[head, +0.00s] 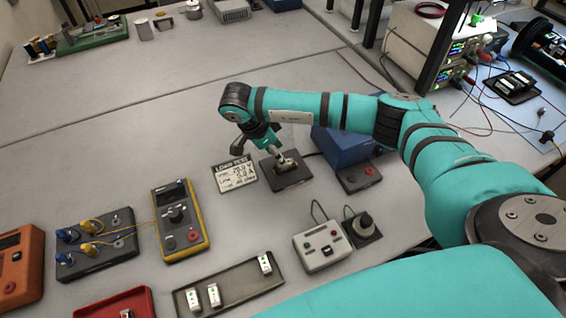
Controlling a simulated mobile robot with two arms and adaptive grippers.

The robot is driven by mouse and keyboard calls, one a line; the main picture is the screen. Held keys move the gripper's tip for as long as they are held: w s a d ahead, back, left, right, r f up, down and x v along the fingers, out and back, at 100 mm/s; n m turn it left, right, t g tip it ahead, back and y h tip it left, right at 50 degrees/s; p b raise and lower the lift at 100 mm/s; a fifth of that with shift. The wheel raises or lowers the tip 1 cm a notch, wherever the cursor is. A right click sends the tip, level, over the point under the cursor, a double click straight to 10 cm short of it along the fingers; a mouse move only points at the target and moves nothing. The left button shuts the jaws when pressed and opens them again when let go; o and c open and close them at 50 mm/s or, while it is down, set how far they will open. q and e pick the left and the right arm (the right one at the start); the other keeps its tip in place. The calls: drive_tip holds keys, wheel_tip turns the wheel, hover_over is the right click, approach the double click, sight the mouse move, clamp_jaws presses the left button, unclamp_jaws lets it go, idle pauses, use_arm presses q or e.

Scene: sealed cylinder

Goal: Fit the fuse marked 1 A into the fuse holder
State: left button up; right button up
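The fuse holder seems to be the dark block (287,177) on the bench, with light metal parts on top. My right gripper (282,158) points down at it from the upper left, its tip at or just over the metal parts. Whether a fuse is between its fingers is too small to tell, and so is whether they are shut. A dark tray (237,285) at the front holds three white fuses: two at its left (193,299) (214,294) and one at its right (264,263). Their markings are not readable. My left gripper is not in view.
A "LOAD TEST" card (235,175) stands left of the holder. A blue box (345,146) is behind it, a small tester (322,245) in front. A yellow multimeter (181,222), a terminal box (96,246) and a red tray (118,304) are left.

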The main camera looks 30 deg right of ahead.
drive_tip(key=b+v, duration=0.2)
drive_tip(key=v, duration=0.4)
drive_tip(key=shift+r, duration=0.3)
